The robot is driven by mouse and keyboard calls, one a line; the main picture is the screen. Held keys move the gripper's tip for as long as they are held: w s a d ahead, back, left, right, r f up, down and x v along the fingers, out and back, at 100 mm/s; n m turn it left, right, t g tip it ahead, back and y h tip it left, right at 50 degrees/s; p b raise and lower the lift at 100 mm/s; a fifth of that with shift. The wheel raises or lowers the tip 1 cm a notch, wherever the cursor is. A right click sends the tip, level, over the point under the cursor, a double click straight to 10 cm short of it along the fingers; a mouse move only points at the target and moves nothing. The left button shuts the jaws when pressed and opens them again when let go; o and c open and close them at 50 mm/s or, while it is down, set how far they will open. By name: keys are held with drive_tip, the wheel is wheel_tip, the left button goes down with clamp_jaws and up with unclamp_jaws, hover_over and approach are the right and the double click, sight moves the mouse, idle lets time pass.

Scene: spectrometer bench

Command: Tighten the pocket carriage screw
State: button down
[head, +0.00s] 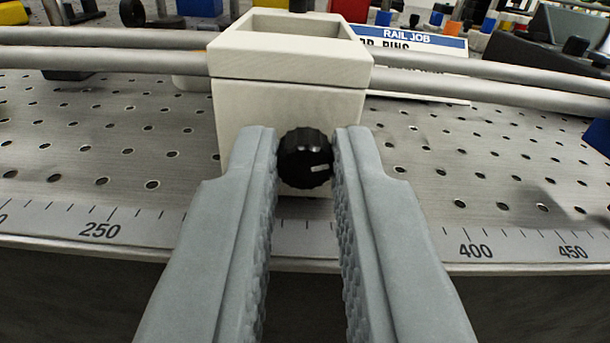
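The pocket carriage (288,85) is a pale, box-like block with an open pocket in its top, sitting on the rails in the middle of the head view. Its screw (305,158) is a black ridged knob with a short white mark on its right side, on the carriage's front face. My gripper (305,150) has its two grey fingers on either side of the knob. A narrow gap shows at the right of the knob; the left finger is very close to it, and I cannot tell if they touch. The fingers are apart, and their tips hide parts of the carriage's lower front.
Two grey rails (100,60) run across behind and through the carriage. A perforated metal bench (490,160) lies below, with a ruler strip (130,224) along its front edge. A "RAIL JOB" card (425,60) stands behind the rails at right. Several coloured items crowd the back.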

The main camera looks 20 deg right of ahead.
drive_tip(key=shift+m, duration=0.3)
drive_tip(key=m, duration=1.2)
drive_tip(key=shift+d+m, duration=0.1)
drive_tip(key=shift+m, duration=0.2)
drive_tip(key=m, duration=0.4)
drive_tip(key=shift+f+m, duration=0.1)
drive_tip(key=shift+m, duration=2.4)
drive_tip(key=shift+f, duration=0.1)
drive_tip(key=c, duration=1.4)
unclamp_jaws()
drive_tip(key=shift+s, duration=0.1)
